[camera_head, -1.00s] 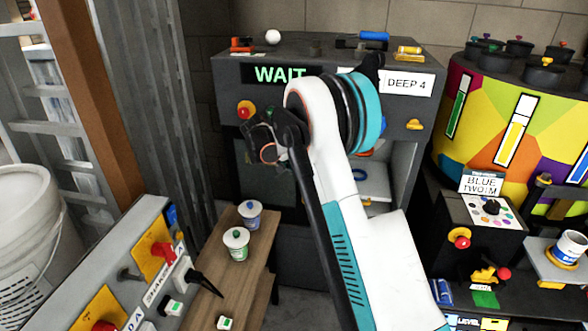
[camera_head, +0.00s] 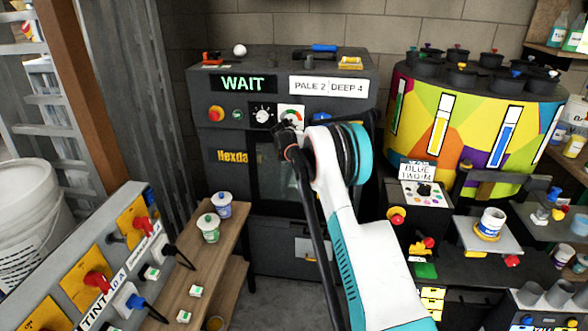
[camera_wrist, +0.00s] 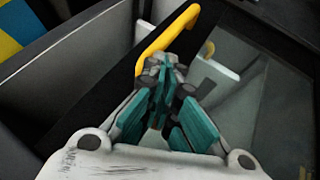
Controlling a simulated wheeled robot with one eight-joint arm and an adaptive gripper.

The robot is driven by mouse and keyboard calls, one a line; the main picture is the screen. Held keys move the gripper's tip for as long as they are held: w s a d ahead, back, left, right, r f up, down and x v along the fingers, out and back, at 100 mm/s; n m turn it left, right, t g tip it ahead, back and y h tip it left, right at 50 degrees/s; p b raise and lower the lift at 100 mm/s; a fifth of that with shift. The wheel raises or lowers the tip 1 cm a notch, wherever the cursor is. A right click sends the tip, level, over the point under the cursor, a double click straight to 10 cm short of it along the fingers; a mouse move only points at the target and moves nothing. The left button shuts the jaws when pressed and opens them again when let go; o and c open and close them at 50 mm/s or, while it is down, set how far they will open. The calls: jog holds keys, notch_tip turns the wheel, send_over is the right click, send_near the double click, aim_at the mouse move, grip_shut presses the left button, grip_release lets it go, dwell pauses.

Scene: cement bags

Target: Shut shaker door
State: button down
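The shaker (camera_head: 225,115) is a dark grey machine with a green WAIT display, at the back in the head view. Its door (camera_head: 232,180), dark with a glass window and "Hexda" lettering, now covers much of the front. My arm hides its right part, so I cannot tell whether it is fully shut. In the wrist view the door's yellow handle (camera_wrist: 168,38) and its glass (camera_wrist: 265,75) lie just beyond my gripper (camera_wrist: 160,68). The gripper's teal fingers are together at the tips, close to the handle; I see nothing between them. In the head view my gripper (camera_head: 284,135) is at the door front.
A wooden bench (camera_head: 200,255) with two lidded cups stands left, beside a switch panel (camera_head: 110,270). A colourful drum (camera_head: 475,130) and a dispenser (camera_head: 425,200) stand right. A white bucket (camera_head: 30,220) is far left. Some floor shows before the shaker.

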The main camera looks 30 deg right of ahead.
jog(key=s+d, duration=0.7)
jog(key=d, duration=0.2)
jog(key=shift+d+p, duration=0.4)
jog(key=a+r+p, duration=0.3)
jog(key=a+r, duration=0.5)
jog(key=a, duration=0.1)
jog(key=shift+w+a, duration=0.15)
jog(key=shift+a, duration=0.1)
